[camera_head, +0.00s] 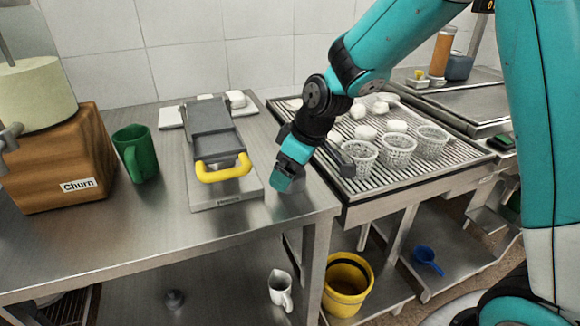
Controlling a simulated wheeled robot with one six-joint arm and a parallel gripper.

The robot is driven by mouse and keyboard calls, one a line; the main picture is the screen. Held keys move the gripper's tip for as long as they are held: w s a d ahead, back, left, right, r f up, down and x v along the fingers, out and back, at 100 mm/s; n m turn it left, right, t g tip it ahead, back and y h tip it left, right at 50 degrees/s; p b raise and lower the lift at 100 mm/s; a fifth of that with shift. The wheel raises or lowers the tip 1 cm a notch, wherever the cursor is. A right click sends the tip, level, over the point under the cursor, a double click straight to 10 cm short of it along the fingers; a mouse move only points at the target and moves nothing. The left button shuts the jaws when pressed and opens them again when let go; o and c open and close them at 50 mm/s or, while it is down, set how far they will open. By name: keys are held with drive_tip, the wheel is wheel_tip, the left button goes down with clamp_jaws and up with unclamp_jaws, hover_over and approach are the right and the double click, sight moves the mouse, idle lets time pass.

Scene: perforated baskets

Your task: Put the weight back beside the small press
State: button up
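The small press (213,135) is a grey hinged device with a yellow handle on a flat base, standing on the steel table. My gripper (290,180) points down just right of the press base, near the table's right edge. Its fingers are seen edge-on, and I cannot tell whether they are open or shut. A shiny grey patch shows just below it; I cannot tell whether this is metal in the grip or a reflection.
A green mug (136,153) and a wooden churn box (62,165) stand left of the press. White perforated baskets (398,151) stand on the ribbed drain table (375,190) at right. Below are a white jug (280,290), yellow bucket (348,285) and blue scoop (428,258). The table's front is clear.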

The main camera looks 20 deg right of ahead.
drive_tip(key=p+v, duration=0.1)
drive_tip(key=v, duration=1.1)
drive_tip(key=s+a+m+g, duration=0.1)
drive_tip(key=s+a, duration=0.2)
drive_tip(key=s, duration=0.8)
drive_tip(key=s+a+m+g+y, duration=0.1)
drive_tip(key=s+a, duration=0.3)
drive_tip(key=s, duration=0.7)
drive_tip(key=shift+a+f+g, duration=0.2)
drive_tip(key=shift+a+g, duration=0.1)
drive_tip(key=shift+g, duration=0.3)
